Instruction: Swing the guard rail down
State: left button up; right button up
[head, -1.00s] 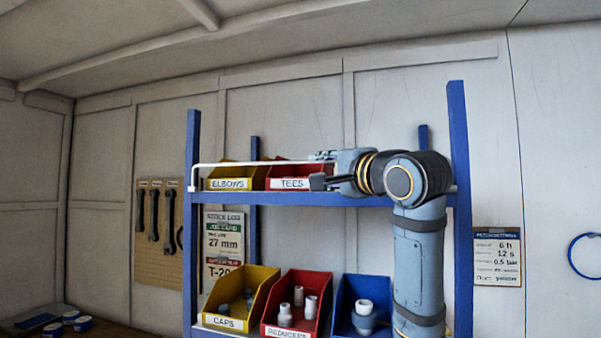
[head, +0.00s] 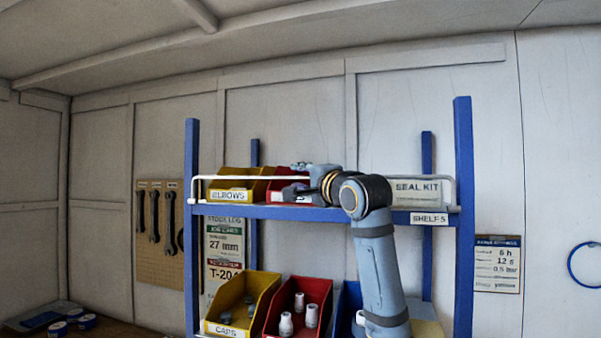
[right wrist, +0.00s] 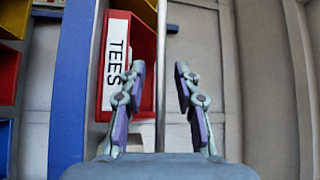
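The guard rail (head: 240,177) is a thin white bar running along the front of the upper shelf, raised above the shelf edge in front of the bins. It also shows in the right wrist view (right wrist: 161,60) as an upright bar between the fingers. My right gripper (head: 296,179) is at the rail in front of the red TEES bin. In the right wrist view its fingers (right wrist: 160,72) are apart, one on each side of the rail, with gaps showing. Part of the rail is hidden behind my right arm in the head view. My left gripper is not in view.
The blue rack's upper shelf (head: 260,211) holds a yellow ELBOWS bin (head: 228,195), a red TEES bin (right wrist: 140,55) and a SEAL KIT box (head: 420,190). Open bins of fittings stand below, including a red one (head: 300,302).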

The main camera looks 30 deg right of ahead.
jog(key=shift+s, duration=0.1)
jog(key=shift+c, duration=0.4)
grip_shut()
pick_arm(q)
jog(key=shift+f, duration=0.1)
